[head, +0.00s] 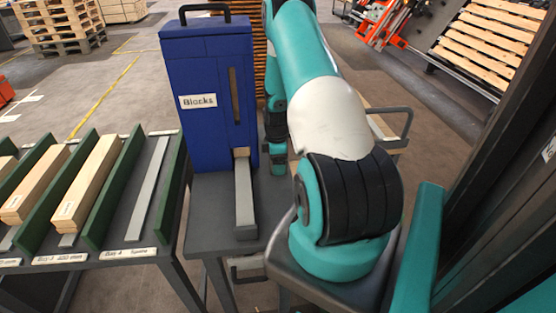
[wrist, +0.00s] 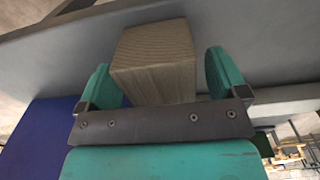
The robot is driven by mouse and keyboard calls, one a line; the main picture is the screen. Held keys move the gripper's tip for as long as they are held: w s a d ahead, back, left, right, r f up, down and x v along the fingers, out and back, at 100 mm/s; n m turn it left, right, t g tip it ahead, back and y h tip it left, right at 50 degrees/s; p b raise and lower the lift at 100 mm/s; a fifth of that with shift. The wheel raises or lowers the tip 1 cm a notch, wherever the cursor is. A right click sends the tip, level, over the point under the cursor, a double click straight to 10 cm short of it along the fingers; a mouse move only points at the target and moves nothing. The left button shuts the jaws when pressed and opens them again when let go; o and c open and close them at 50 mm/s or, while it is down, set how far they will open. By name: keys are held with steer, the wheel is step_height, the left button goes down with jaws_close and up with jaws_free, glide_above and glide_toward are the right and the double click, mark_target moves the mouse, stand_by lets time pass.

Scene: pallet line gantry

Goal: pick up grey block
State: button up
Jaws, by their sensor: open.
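In the wrist view a grey-brown wooden block (wrist: 155,50) stands between the two teal fingers of my gripper (wrist: 161,60). The fingers are open, one on each side of the block. A gap shows on the right side, while the left finger looks close to the block. In the head view a small brownish block (head: 241,153) sits at the top of the pale chute (head: 244,195), at the foot of the blue dispenser (head: 208,90) labelled "Blocks". I cannot tell for sure that it is the same block. My arm hides much there.
A rack with green dividers (head: 110,190) holds pale wooden boards (head: 90,180) at the left. The dispenser stands on a dark table (head: 205,215). Stacked pallets (head: 60,25) stand at the back left, and a slatted pallet (head: 485,45) leans at the back right.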

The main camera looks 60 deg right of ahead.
steer(key=shift+f, duration=0.6)
steer(key=c, duration=1)
steer(key=shift+r, duration=0.1)
steer(key=shift+r, duration=0.45)
steer(key=shift+s+d+r+b, duration=0.2)
steer(key=shift+s+r+b, duration=0.05)
steer(key=shift+r+b, duration=0.3)
steer(key=shift+s+d+r+b, duration=0.15)
steer(key=shift+s+r+b, duration=0.05)
steer(key=shift+r+b, duration=0.3)
steer(key=s+d+b, duration=0.1)
steer(key=s+d, duration=0.2)
steer(key=s, duration=0.1)
steer(key=s+d+b, duration=0.2)
steer(key=s+d, duration=0.2)
steer(key=s+d+b, duration=0.1)
steer(key=s+d, duration=0.2)
steer(key=s, duration=0.2)
steer(key=shift+s+d+r, duration=0.1)
steer(key=shift+d+r, duration=0.05)
steer(key=shift+d, duration=0.15)
